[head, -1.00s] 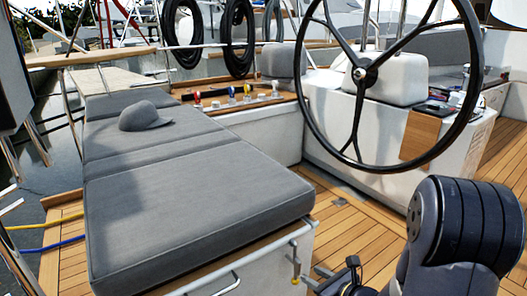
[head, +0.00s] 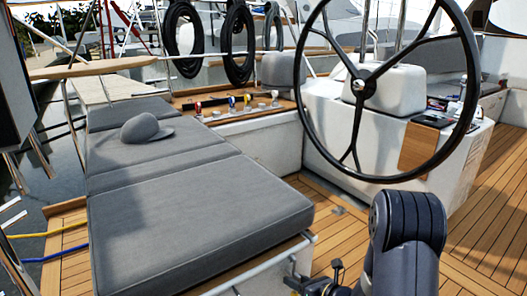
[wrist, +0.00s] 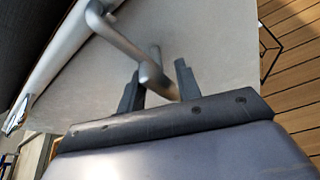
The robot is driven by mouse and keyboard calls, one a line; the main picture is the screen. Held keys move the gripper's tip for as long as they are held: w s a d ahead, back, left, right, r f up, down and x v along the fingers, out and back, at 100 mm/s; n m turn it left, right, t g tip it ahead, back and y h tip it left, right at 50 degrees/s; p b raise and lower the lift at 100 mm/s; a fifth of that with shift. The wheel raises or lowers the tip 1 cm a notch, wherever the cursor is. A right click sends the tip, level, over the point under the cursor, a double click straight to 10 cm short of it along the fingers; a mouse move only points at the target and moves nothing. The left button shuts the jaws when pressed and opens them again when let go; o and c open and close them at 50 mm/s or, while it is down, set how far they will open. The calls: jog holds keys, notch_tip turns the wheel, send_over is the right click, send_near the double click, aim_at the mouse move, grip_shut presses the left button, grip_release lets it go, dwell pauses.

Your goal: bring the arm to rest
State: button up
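My gripper (wrist: 160,78) shows in the wrist view with its two dark fingers apart. No held object shows. A bent grey metal tube (wrist: 125,38) on the pale bench side runs behind and between the fingers; I cannot tell whether they touch it. In the head view my gripper (head: 316,279) is small and dark, low in the picture, just right of the near corner of the cushioned bench. My dark arm link stands to its right and hides part of the deck.
The grey cushioned bench (head: 190,215) fills the left, with a grey cap (head: 146,128) on it. A large black steering wheel (head: 310,110) stands before the white console (head: 370,135). Teak deck (head: 480,205) lies open at the right. Coiled black hoses (head: 240,45) hang behind.

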jog(key=shift+r+m+g+y+p, duration=0.15)
jog(key=shift+m+g+y+p, duration=0.15)
jog(key=shift+m+y+p, duration=0.45)
jog(key=shift+m+p, duration=0.45)
jog(key=shift+f, duration=0.2)
